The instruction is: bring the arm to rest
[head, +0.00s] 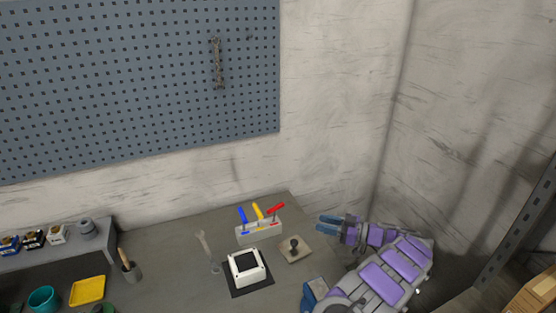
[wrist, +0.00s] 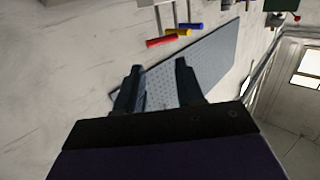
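My gripper (head: 327,225) is at the right end of the workbench in the head view, raised beside the screwdriver holder and pointing left. My purple and grey arm is folded at the lower right. In the wrist view my gripper (wrist: 155,88) shows two dark fingers standing apart with nothing between them. The wall and the pegboard (wrist: 205,62) show beyond the fingers.
A white holder (head: 259,231) carries blue, yellow and red screwdrivers. Near it are a tan plate with a dark knob (head: 295,249), a white square box (head: 247,266) and a wrench (head: 207,246). A yellow tray (head: 88,290) and teal cup (head: 43,298) stand left. A metal shelf (head: 515,215) rises at right.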

